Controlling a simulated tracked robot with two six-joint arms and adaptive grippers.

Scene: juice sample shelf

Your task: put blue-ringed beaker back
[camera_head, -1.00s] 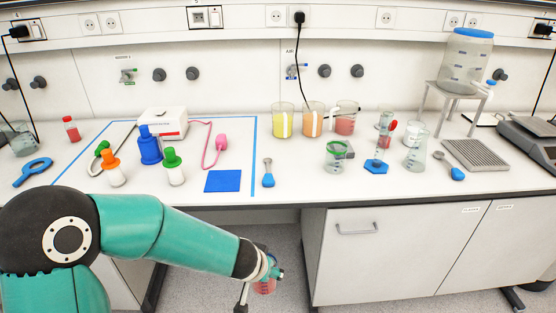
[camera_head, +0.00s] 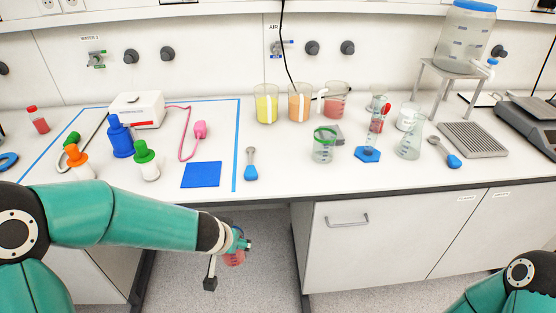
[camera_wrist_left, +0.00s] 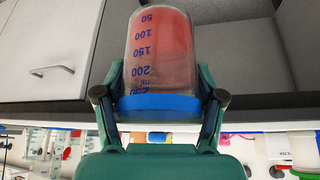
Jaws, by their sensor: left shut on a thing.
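The blue-ringed beaker (camera_wrist_left: 160,48) holds red liquid and has blue graduation marks; it fills the middle of the left wrist view. Its blue ring (camera_wrist_left: 160,107) sits between the fingers of my left gripper (camera_wrist_left: 159,97), which is shut on it. In the head view my left gripper (camera_head: 240,246) holds the beaker (camera_head: 234,259) in front of the bench, below its top edge, and partly hides it. My right arm shows only at the bottom right corner; its gripper is out of view.
Beakers of yellow (camera_head: 266,103), orange (camera_head: 299,102) and red juice (camera_head: 335,100) stand at the back of the bench. Bare bench lies around the blue-handled spoon (camera_head: 250,172).

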